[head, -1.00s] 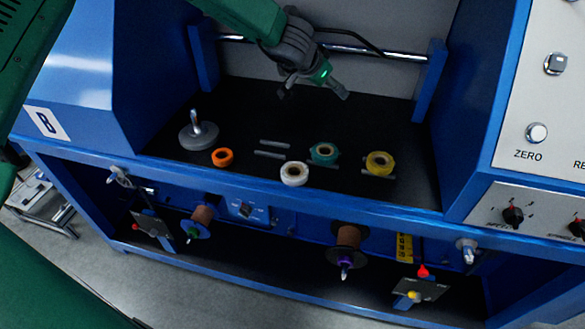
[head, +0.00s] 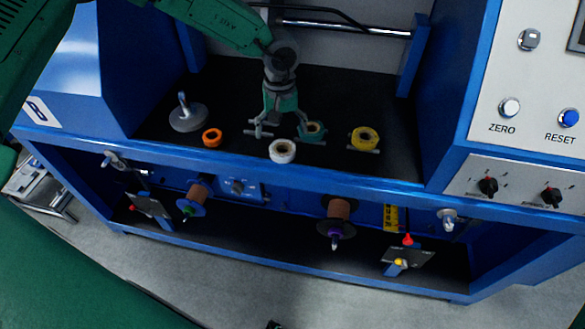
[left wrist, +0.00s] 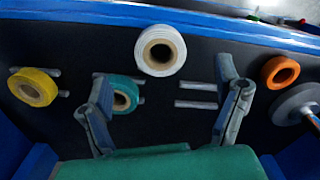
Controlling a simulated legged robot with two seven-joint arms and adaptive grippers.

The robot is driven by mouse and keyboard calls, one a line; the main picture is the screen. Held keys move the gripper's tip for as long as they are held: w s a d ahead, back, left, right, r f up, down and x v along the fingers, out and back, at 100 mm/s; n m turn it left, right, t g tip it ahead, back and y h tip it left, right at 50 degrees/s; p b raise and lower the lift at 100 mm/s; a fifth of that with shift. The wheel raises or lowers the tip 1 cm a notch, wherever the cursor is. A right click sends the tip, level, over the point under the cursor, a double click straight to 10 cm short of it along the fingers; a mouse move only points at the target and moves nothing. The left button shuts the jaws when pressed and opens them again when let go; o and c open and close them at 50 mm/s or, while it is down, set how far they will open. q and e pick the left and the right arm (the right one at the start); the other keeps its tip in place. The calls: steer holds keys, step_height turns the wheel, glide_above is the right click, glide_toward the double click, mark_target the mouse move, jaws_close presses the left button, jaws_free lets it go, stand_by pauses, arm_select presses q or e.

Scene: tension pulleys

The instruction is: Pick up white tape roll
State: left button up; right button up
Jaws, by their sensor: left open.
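The white tape roll (head: 282,151) lies flat near the front edge of the black shelf (head: 340,103). In the left wrist view the white tape roll (left wrist: 160,50) is at the upper middle, beyond the fingertips. My left gripper (head: 282,132) is open and points down just behind the roll, with no touch visible. In the left wrist view my left gripper's fingers (left wrist: 168,85) are spread wide, with nothing held. One finger partly covers the teal tape roll (head: 313,129). My right gripper is not in view.
An orange roll (head: 212,137) and a grey disc with a post (head: 188,116) are to the left. A yellow roll (head: 365,139) is to the right. Blue side walls and a rear metal bar (head: 345,28) bound the shelf. Brown spools (head: 338,210) hang below.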

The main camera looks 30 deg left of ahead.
mark_target(282, 149)
arm_select(q)
step_height(282, 149, down, 2)
steer(key=shift+f, duration=0.15)
steer(key=shift+f+p, duration=0.75)
steer(key=shift+f, duration=1.6)
steer(key=c, duration=1.3)
